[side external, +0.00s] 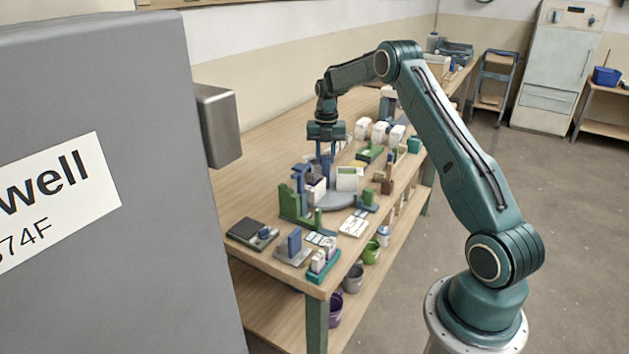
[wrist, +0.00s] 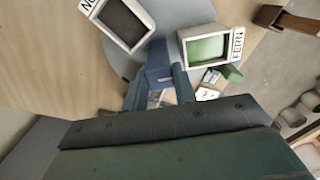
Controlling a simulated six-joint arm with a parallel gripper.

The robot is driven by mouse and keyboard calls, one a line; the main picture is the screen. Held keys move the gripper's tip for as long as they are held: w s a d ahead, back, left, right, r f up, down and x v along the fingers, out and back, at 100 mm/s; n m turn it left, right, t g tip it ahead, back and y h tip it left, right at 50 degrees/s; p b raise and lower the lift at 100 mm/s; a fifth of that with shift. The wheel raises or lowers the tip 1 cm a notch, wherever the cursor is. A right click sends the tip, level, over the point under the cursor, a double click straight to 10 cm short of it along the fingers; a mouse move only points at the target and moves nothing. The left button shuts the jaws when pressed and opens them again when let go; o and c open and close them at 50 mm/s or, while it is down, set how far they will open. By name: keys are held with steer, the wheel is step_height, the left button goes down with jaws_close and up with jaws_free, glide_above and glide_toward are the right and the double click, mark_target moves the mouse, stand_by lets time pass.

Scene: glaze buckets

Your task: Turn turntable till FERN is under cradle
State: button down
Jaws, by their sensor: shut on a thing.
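The grey round turntable (side external: 335,201) sits on the bench and shows as a pale disc in the wrist view (wrist: 173,15). On it stands a white square bucket labelled FERN (wrist: 208,46), with green glaze inside; it seems to be the white box right of my gripper in the side view (side external: 349,183). A second white bucket (wrist: 123,22) holds dark glaze; its label is cut off after "NO". My gripper (wrist: 158,84) is shut on a blue upright handle (wrist: 158,62) between the buckets. A blue cradle on a green stand (side external: 291,203) appears left of the turntable.
White boxes (side external: 379,131) stand behind the turntable. A dark flat device (side external: 246,231), a grey base with a blue block (side external: 293,248) and white cards (side external: 355,222) lie in front. A large grey cabinet (side external: 110,230) blocks the side view's left. The bench's left strip is clear.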

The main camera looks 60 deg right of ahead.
steer(key=m, duration=0.6)
steer(key=shift+m, duration=1.3)
steer(key=m, duration=0.3)
steer(key=shift+m, duration=2.5)
